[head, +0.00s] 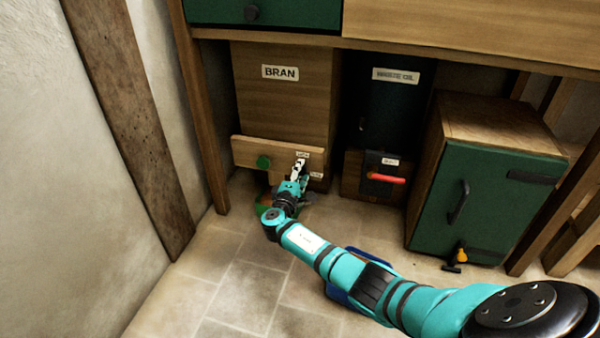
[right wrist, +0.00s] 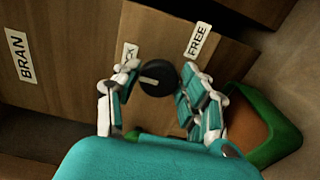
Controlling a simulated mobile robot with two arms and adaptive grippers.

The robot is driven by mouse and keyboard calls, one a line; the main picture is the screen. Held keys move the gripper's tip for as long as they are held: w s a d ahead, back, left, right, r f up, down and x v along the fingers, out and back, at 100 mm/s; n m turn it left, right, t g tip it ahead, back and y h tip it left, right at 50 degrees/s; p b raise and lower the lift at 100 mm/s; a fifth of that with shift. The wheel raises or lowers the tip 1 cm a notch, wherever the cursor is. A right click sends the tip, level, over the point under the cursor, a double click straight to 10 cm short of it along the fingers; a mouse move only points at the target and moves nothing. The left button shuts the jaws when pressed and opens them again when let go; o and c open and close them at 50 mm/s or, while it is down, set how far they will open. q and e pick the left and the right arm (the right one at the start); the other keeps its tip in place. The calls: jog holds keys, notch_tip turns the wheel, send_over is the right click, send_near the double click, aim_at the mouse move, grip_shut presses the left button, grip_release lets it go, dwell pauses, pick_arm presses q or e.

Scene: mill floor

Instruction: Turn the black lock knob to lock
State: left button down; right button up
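The black lock knob (right wrist: 158,77) is a round disc on the wooden front of the bran bin (head: 285,95). It sits near a partly covered label ending in "CK" (right wrist: 129,55) and a "FREE" label (right wrist: 198,40). My right gripper (right wrist: 159,68) is open, with one finger on each side of the knob. A small gap seems to show beside the knob; contact is not clear. In the head view my right gripper (head: 301,170) reaches the bin's lower front and hides the knob. My left gripper is not in view.
A green container (right wrist: 265,135) stands on the floor close by.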

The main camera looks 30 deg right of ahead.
jog(key=o, duration=0.3)
jog(key=v, duration=1.2)
